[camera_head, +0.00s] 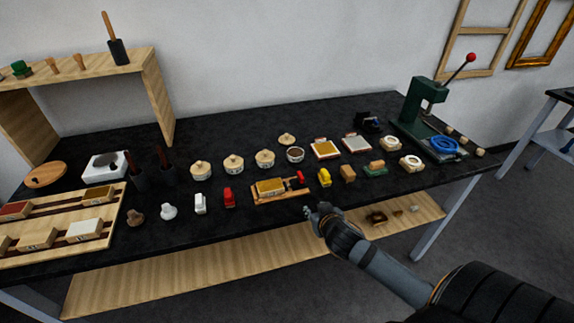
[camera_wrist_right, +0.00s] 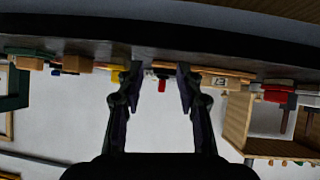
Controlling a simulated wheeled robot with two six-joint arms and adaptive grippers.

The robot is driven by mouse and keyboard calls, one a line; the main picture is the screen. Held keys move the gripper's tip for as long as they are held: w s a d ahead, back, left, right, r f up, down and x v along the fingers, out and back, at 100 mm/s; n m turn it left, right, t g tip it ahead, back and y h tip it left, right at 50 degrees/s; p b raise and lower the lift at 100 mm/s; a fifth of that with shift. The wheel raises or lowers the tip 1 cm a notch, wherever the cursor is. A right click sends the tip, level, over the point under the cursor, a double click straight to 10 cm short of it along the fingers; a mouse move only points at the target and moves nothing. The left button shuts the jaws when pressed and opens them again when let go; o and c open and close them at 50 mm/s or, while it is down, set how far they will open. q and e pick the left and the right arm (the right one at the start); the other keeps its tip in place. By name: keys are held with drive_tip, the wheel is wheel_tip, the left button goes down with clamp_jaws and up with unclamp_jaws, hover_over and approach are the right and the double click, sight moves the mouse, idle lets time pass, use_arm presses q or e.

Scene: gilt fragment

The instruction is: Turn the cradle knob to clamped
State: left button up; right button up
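The cradle (camera_head: 283,196) is a wooden base at the table's front edge, with a gold-topped block (camera_head: 270,186) on it. A small red knob (camera_head: 300,177) stands at its right end. In the right wrist view, which is upside down, the red knob (camera_wrist_right: 162,86) shows between the fingers, farther off. My right gripper (camera_head: 309,209) is just in front of the table edge, near the cradle's right end, not touching the knob. In the wrist view its fingers (camera_wrist_right: 158,80) are apart with nothing held. Which setting the knob points to is too small to tell. My left gripper is out of view.
Several lidded pots (camera_head: 234,164) stand behind. A green press (camera_head: 411,110) is at the far right. A lower shelf (camera_head: 200,270) lies under the table.

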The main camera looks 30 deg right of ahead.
sight(302, 176)
drive_tip(key=w+r+t, duration=0.1)
drive_tip(key=r, duration=0.1)
drive_tip(key=w+r+t, duration=0.1)
drive_tip(key=w+r, duration=0.2)
drive_tip(key=shift+d+r+t+y, duration=0.3)
drive_tip(key=shift+d+r+t, duration=0.05)
drive_tip(key=shift+t, duration=0.05)
drive_tip(key=b+x, duration=0.1)
drive_tip(key=x, duration=1)
drive_tip(key=shift+s, duration=0.1)
clamp_jaws()
